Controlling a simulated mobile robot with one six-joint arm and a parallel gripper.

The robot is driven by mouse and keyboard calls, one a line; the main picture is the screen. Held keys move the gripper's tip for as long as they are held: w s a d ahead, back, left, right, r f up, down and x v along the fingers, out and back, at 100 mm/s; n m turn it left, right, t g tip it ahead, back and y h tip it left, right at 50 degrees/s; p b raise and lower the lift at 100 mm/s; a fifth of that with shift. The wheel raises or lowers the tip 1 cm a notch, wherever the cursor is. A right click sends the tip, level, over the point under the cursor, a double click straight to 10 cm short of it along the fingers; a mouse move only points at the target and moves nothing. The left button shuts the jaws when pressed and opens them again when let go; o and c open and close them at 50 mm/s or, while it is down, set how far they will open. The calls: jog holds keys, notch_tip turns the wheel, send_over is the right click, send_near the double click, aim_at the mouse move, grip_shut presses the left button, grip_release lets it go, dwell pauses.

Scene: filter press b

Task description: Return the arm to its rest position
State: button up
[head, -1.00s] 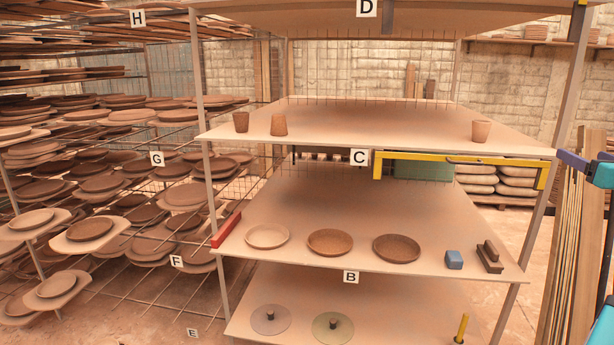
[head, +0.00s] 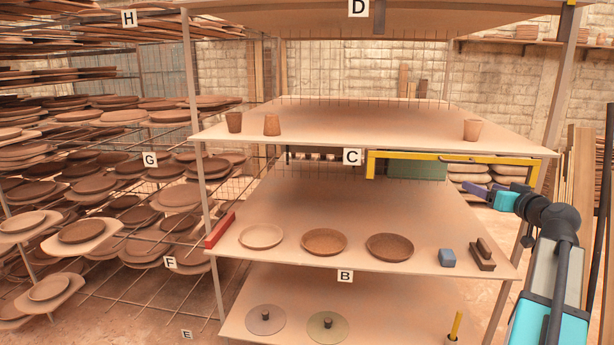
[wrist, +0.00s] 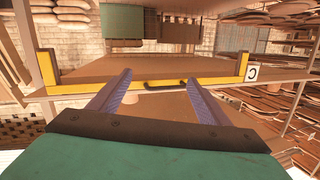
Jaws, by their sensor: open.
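My gripper (head: 474,189) is at the right of the head view, in front of the shelf rack's right side, below the yellow bar. My arm comes in from the lower right. In the wrist view my gripper (wrist: 158,80) has its two purple fingers spread apart, with nothing held between them. The yellow bar (head: 450,157) with a dark handle is fixed along the edge of the shelf marked C (head: 352,157). In the wrist view the yellow bar (wrist: 215,80) runs beyond the fingertips. I cannot tell how far it is from them.
The shelf above holds small clay cups (head: 272,125). Lower down are discs (head: 265,320) and a yellow rod (head: 456,325). Drying racks (head: 90,190) stand at left.

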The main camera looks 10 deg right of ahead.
jog(key=w+a+f+n+g+y, duration=0.15)
jog(key=w+a+f, duration=0.25)
jog(key=a+f, duration=0.45)
jog(key=w+a+f+g+y, duration=0.1)
jog(key=w+a+f+y, duration=0.15)
jog(key=a+f, duration=0.6)
jog(key=w+a+f+n+g+y, duration=0.15)
jog(key=w+a+f, duration=0.35)
jog(key=f, duration=0.7)
jog(key=s+a+f+n+g+y, duration=0.1)
jog(key=s+a+f+g, duration=0.2)
jog(key=a+f, duration=0.8)
jog(key=s+a+f+g+y, duration=0.1)
jog(key=s+a+f+g, duration=0.2)
jog(key=a+f, duration=0.8)
jog(key=s+a+f+n+g, duration=0.1)
jog(key=s+a+f+g, duration=0.2)
jog(key=s+a+f, duration=0.55)
jog(key=s+a+f+g, duration=0.4)
jog(key=s+f, duration=0.9)
jog(key=s, duration=0.1)
jog(key=s+d+f+m+g+h, duration=0.1)
jog(key=s+d+f+g+h, duration=0.1)
jog(key=s, duration=0.7)
jog(key=s+d+f+m+g+h, duration=0.1)
jog(key=s+d+f+g+h, duration=0.1)
jog(key=s, duration=0.8)
jog(key=shift+s+d+g+h, duration=0.15)
jog(key=shift+d+g+h, duration=0.35)
jog(key=shift+d+h, duration=0.3)
